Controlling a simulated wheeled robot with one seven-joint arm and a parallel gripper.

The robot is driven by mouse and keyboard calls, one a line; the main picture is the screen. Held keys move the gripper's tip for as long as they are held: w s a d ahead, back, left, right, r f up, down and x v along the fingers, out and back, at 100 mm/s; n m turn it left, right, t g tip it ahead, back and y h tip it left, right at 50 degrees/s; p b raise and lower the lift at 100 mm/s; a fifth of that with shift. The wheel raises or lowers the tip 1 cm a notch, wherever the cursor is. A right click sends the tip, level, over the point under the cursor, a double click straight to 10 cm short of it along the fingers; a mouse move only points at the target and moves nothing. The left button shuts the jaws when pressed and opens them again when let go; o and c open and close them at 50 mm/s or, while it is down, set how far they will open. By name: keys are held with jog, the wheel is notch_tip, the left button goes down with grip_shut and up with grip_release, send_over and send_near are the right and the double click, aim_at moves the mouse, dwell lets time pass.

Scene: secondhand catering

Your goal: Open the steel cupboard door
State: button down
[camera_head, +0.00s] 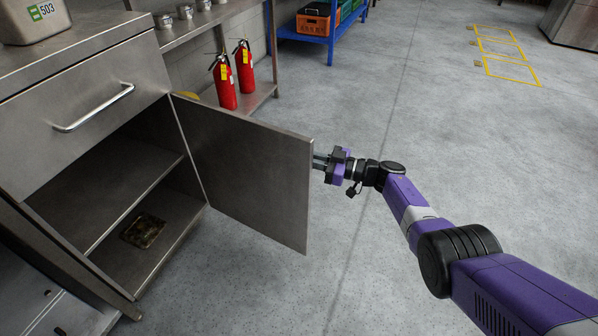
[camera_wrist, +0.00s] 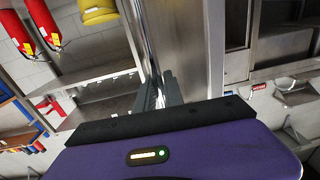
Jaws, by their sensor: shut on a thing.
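The steel cupboard door (camera_head: 247,172) stands wide open, swung out from the cupboard (camera_head: 95,130) on its right side. The shelves inside show. My gripper (camera_head: 320,162) is at the door's free edge, on the far side of the door from the cupboard opening. In the wrist view the fingers (camera_wrist: 158,92) reach the lower end of the door (camera_wrist: 187,45), shut on it or its handle.
A drawer with a bar handle (camera_head: 94,108) is above the opening. A dark flat item (camera_head: 143,231) lies on the lower shelf. Two red fire extinguishers (camera_head: 224,82) stand on a low shelf behind the door. The grey floor (camera_head: 400,90) beyond is clear.

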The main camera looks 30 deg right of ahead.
jog(key=shift+w+d+f+b, duration=0.1)
jog(key=shift+d+f+b, duration=0.15)
jog(key=shift+d+b, duration=0.25)
jog(key=shift+d, duration=0.15)
jog(key=c, duration=1.8)
grip_release()
jog(key=shift+o, duration=0.4)
jog(key=shift+r, duration=0.15)
jog(key=p+v, duration=0.2)
jog(key=v, duration=0.5)
jog(key=shift+s+d, duration=0.3)
jog(key=shift+d, duration=0.05)
